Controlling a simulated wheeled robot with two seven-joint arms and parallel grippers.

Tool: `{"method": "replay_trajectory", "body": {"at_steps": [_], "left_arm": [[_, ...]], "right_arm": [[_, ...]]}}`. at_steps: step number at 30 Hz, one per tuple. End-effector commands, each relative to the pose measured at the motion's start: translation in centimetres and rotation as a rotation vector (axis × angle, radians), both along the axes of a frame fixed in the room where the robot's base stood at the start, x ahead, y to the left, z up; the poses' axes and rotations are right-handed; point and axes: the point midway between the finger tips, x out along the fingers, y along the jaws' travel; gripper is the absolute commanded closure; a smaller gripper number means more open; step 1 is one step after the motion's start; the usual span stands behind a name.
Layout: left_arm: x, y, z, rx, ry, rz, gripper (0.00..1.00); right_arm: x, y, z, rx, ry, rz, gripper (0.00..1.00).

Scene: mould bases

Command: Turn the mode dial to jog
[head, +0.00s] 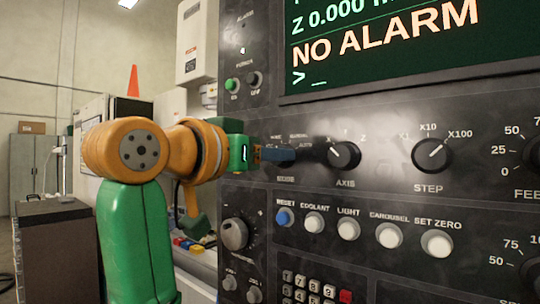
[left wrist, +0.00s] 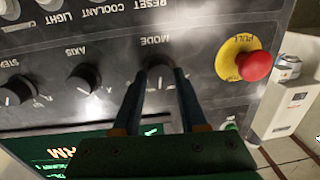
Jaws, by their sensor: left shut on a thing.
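The mode dial (left wrist: 159,74) is a black knob on the dark control panel (head: 385,120), above the word MODE in the head view. My left gripper (head: 277,154) reaches it from the left. In the left wrist view the two dark fingers of the left gripper (left wrist: 165,80) are closed on both sides of the knob. The fingers hide most of the dial in the head view. MANUAL and AUTO can be read around it; other mode labels are small or covered. I cannot tell where its pointer stands. My right gripper is not in view.
The axis dial (head: 344,155) and step dial (head: 432,154) sit to the right. A row of buttons, with a blue reset button (head: 284,217), runs below. A red emergency stop (left wrist: 257,66) on a yellow ring is close to the fingers. The screen (head: 400,60) reads NO ALARM.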

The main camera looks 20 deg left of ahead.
Motion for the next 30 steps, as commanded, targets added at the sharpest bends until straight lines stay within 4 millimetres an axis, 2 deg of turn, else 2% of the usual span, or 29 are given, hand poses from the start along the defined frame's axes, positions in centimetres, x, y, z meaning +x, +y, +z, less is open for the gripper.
{"method": "replay_trajectory", "body": {"at_steps": [30], "left_arm": [[0.03, 0.31, 0.28, -0.880, 0.312, -0.001, 1.00]], "right_arm": [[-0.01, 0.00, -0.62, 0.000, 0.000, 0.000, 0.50]]}}
